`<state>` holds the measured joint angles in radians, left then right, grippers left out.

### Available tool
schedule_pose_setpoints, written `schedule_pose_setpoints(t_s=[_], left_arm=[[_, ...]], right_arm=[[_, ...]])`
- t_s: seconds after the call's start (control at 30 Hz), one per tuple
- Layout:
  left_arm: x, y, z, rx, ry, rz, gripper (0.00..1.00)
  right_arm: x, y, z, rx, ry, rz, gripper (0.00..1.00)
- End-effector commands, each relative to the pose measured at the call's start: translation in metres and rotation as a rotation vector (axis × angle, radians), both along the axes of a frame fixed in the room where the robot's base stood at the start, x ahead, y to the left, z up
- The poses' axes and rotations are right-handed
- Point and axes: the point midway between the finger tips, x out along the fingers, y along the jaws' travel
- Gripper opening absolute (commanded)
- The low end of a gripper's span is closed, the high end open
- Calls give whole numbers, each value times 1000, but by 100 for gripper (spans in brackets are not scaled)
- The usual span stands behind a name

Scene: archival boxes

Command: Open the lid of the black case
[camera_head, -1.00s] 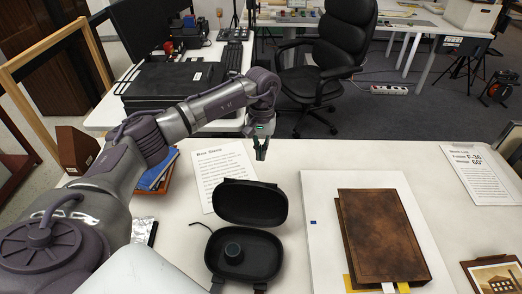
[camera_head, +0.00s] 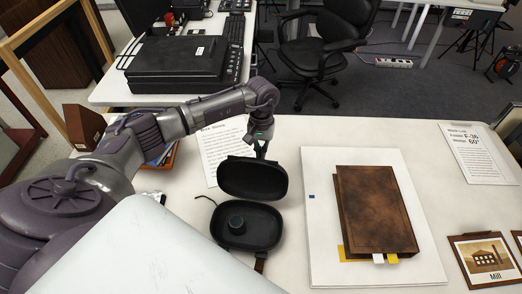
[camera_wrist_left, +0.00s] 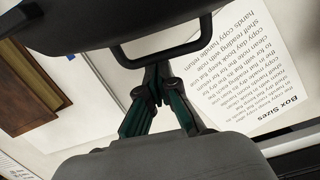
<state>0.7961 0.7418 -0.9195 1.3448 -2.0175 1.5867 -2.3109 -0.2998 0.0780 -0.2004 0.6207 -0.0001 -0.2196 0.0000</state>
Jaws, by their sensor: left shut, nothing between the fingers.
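The black case (camera_head: 272,226) stands on the white table with its lid (camera_head: 252,181) raised and tilted back from the base. A small round dark object (camera_head: 237,224) sits inside the base. My left gripper (camera_head: 261,153) is shut and empty, just behind the lid's upper edge, with its tips partly hidden by the lid. In the left wrist view the green fingers (camera_wrist_left: 158,72) meet close to a dark looped handle (camera_wrist_left: 172,50) on a dark shell, which looks like the case. I cannot tell whether they touch. My right gripper is not in view.
A printed sheet (camera_head: 212,148) lies behind the case. To the right, a brown book (camera_head: 375,210) lies on a white board (camera_head: 322,245). A framed mill picture (camera_head: 487,258) is at the far right. A dark cord lies left of the case.

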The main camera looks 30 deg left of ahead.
Motion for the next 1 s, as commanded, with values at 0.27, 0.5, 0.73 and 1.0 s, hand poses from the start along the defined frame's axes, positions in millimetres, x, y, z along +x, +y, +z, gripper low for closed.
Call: schedule_pose_setpoints(t_s=[0.27, 0.5, 0.73, 1.0], left_arm=[[-11, -4, 11, 2, -3, -2, 0], [-19, -8, 20, 0, 1, -1, 0], [-18, -8, 20, 0, 1, 0, 0], [-14, -6, 49, 0, -3, 1, 0]], right_arm=[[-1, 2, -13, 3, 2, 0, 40], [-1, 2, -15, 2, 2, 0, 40], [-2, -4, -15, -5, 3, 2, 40], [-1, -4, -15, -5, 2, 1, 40]])
